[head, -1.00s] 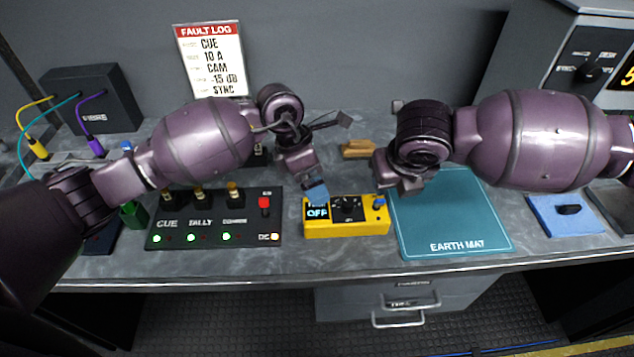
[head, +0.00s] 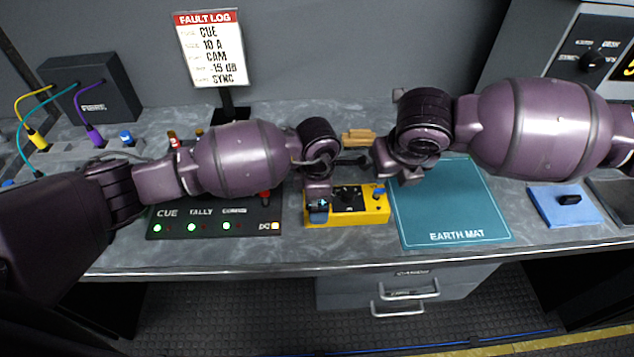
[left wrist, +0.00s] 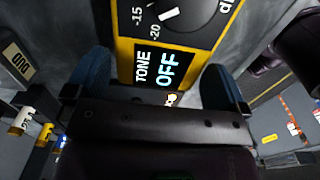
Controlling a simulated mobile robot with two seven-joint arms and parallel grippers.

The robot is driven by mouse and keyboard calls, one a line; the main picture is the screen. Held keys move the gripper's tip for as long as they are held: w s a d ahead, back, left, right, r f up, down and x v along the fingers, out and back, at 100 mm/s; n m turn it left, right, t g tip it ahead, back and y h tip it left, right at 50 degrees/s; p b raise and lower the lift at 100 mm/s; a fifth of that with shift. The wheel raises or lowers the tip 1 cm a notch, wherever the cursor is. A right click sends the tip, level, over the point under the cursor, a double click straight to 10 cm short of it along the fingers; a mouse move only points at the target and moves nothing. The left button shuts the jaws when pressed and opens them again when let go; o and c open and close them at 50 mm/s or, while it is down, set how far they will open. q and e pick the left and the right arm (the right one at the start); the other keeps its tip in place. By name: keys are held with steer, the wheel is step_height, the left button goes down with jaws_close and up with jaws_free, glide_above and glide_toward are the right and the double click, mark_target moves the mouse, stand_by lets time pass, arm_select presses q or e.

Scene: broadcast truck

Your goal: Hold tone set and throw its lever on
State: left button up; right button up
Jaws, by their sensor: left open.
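The tone set (head: 362,217) is a yellow box with a black face and a dial, standing on the bench left of the earth mat. In the left wrist view the blue fingers of my left gripper (left wrist: 158,90) are open, one either side of the tone set (left wrist: 124,50), whose display reads TONE OFF.
A switch panel (head: 190,232) with green lights stands left of the tone set. The teal earth mat (head: 455,215) lies bare at its right. A wooden piece (head: 358,137) lies behind. A fault log sign (head: 212,50) stands at the back. The bench front edge is close.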

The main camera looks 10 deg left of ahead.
arm_select(q)
steer(key=shift+f, duration=1.6)
steer(key=shift+c, duration=0.2)
steer(key=c, duration=0.7)
steer(key=shift+c, duration=0.2)
arm_select(e)
steer(key=shift+f, duration=0.1)
steer(key=c, duration=0.7)
steer(key=shift+s+f, duration=0.15)
steer(key=shift+f, duration=0.1)
jaws_close()
steer(key=s+f+t+y, duration=0.2)
steer(key=s+f+t, duration=0.25)
steer(key=f, duration=0.25)
steer(key=s+d+r+m+t, duration=0.1)
steer(key=s+d+t, duration=0.2)
steer(key=s, duration=0.4)
steer(key=shift+s+m+t, duration=0.25)
steer(key=shift+m+t, duration=0.05)
steer(key=shift+t, duration=0.35)
